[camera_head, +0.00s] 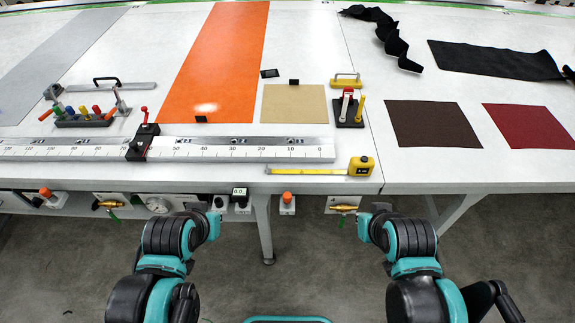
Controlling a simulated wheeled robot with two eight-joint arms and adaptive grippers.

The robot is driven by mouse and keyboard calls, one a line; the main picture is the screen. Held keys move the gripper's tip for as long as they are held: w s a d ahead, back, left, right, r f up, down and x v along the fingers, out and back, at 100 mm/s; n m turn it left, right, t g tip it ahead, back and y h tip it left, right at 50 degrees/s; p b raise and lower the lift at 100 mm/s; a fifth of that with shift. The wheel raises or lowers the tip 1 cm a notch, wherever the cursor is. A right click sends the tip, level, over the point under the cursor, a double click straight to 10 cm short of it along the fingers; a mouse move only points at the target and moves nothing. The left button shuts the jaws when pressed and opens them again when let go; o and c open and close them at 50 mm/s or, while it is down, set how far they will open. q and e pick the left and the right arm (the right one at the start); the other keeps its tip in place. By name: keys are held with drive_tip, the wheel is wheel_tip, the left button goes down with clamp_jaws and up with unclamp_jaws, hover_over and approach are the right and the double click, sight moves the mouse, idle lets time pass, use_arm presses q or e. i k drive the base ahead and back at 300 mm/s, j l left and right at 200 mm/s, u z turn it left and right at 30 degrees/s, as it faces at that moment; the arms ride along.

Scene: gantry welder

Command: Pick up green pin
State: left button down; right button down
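A dark rack (82,122) stands on the white table at the left, with several coloured pins upright in it. My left gripper (207,216) is in front of the table's front edge, well right of and nearer than the rack, away from the pin. My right gripper (371,218) is also in front of the edge, farther right. Whether their fingers are open is unclear.
A long white ruler rail (240,149) with a dark clamp (143,143) lies between the front edge and the rack. A bar with a black handle (107,87) lies behind the rack. A yellow tape measure (361,166) lies near the edge. Controls hang under the table.

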sight(56, 110)
drive_tip(key=i+j+u, duration=0.15)
drive_tip(key=j+u, duration=0.25)
drive_tip(key=i+j+u, duration=0.15)
drive_tip(key=u, duration=0.2)
drive_tip(key=i+j+u, duration=0.2)
drive_tip(key=u, duration=0.2)
drive_tip(key=i+j+u, duration=0.1)
drive_tip(key=u, duration=0.25)
drive_tip(key=i, duration=0.1)
